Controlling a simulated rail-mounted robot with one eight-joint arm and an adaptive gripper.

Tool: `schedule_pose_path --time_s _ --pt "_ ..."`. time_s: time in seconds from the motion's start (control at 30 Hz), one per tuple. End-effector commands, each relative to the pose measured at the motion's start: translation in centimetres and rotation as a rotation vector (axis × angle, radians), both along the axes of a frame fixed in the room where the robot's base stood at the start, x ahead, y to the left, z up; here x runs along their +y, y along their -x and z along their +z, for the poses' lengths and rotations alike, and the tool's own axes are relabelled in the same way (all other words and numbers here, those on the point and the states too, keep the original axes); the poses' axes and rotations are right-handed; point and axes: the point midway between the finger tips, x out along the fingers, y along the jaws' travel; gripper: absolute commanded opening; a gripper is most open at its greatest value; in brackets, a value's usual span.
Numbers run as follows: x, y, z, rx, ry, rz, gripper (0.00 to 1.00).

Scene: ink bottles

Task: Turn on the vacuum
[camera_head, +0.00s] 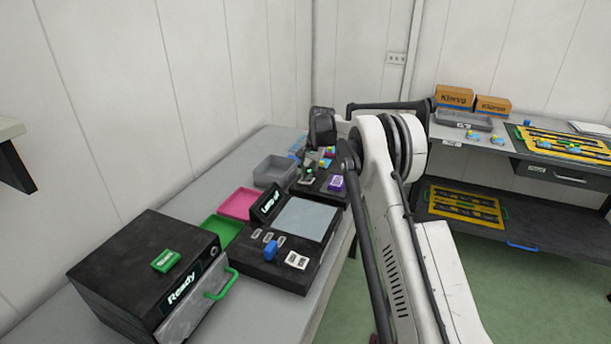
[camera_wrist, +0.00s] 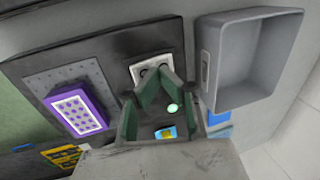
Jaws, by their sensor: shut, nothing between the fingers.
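The likely vacuum unit is a black base (camera_wrist: 110,50) with a grey perforated plate (camera_wrist: 45,85) and a purple block (camera_wrist: 75,112) in the wrist view. A small white panel (camera_wrist: 138,72) with round parts is set in the base. My gripper (camera_wrist: 160,88) is shut and empty, its green fingertips close over this panel and partly hiding it; contact cannot be told. A pale green round spot (camera_wrist: 172,108) shows between the fingers. In the head view the base (camera_head: 318,192) and purple block (camera_head: 336,184) stand on the grey table, partly behind my arm.
A grey bin (camera_head: 274,171) stands beside the base and also shows in the wrist view (camera_wrist: 245,60). Nearer are a black lamp unit (camera_head: 284,263), pink (camera_head: 238,203) and green (camera_head: 222,231) trays, and a black "Ready" box (camera_head: 145,270). Small blue-yellow items lie behind the base.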

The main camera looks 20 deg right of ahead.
Motion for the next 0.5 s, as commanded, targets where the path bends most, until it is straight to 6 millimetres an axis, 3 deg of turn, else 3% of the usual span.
schedule_pose_path --time_s 0.23,0.5 --pt "0.0 0.0 1.6 0.0 0.0 0.0 0.0" --pt "0.1 0.0 6.7 0.0 0.0 0.001 0.0"
